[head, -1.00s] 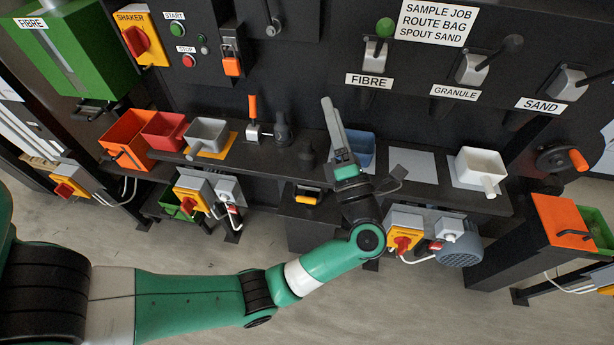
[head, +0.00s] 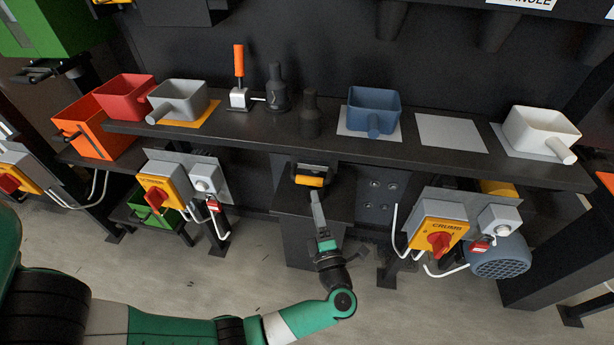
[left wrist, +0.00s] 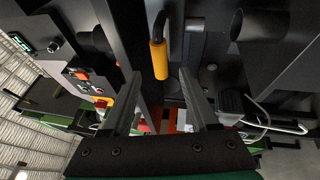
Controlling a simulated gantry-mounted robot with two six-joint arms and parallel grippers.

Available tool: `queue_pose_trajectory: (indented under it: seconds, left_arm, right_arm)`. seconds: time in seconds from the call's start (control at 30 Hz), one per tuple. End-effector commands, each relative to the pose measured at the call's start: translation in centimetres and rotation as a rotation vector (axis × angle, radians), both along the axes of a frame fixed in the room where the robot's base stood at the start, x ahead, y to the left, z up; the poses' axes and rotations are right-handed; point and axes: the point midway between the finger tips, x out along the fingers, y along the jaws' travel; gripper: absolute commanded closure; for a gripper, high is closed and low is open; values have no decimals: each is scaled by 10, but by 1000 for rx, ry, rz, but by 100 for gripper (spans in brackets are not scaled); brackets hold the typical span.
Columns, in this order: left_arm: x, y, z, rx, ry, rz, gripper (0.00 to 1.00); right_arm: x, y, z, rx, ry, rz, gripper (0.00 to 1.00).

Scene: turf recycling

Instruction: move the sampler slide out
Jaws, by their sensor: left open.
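The sampler slide shows as a yellow-orange bar handle (head: 310,180) on a dark bracket, at the front of a dark box under the shelf's middle. My left gripper (head: 317,198) is just below and in front of this handle in the head view, pointing at it. In the left wrist view the orange handle (left wrist: 159,60) hangs upright in the picture, beyond and between the tips of the two spread fingers (left wrist: 158,85). The left gripper is open and empty; I cannot tell whether it touches the handle. The rest of the slide is hidden. My right gripper is out of view.
The shelf (head: 430,160) above holds a red bin (head: 125,95), grey scoop (head: 180,100), blue scoop (head: 372,108), white scoop (head: 540,130) and dark bottle-shaped pieces. Yellow switch boxes (head: 165,190) (head: 437,235) flank the handle. The floor in front is open.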

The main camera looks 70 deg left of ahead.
Motion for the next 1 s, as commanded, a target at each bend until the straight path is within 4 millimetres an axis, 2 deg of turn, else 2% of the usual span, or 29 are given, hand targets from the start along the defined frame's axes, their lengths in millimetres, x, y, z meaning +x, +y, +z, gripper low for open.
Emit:
queue_pose_trajectory:
  seconds: [0.3, 0.5, 0.63, 0.87, 1.0]
  left_arm:
    - [11, 65, 8, 1, -4, 5, 39]
    - [18, 96, 16, 1, -3, 2, 39]
    - [20, 103, 19, 2, -2, 0, 39]
    - [20, 104, 20, 2, -1, -1, 39]
    - [20, 104, 20, 2, -1, -1, 65]
  right_arm:
    - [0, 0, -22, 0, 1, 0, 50]
    - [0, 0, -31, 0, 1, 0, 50]
    - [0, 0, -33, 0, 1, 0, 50]
    - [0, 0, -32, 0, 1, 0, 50]
    - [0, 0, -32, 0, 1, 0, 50]
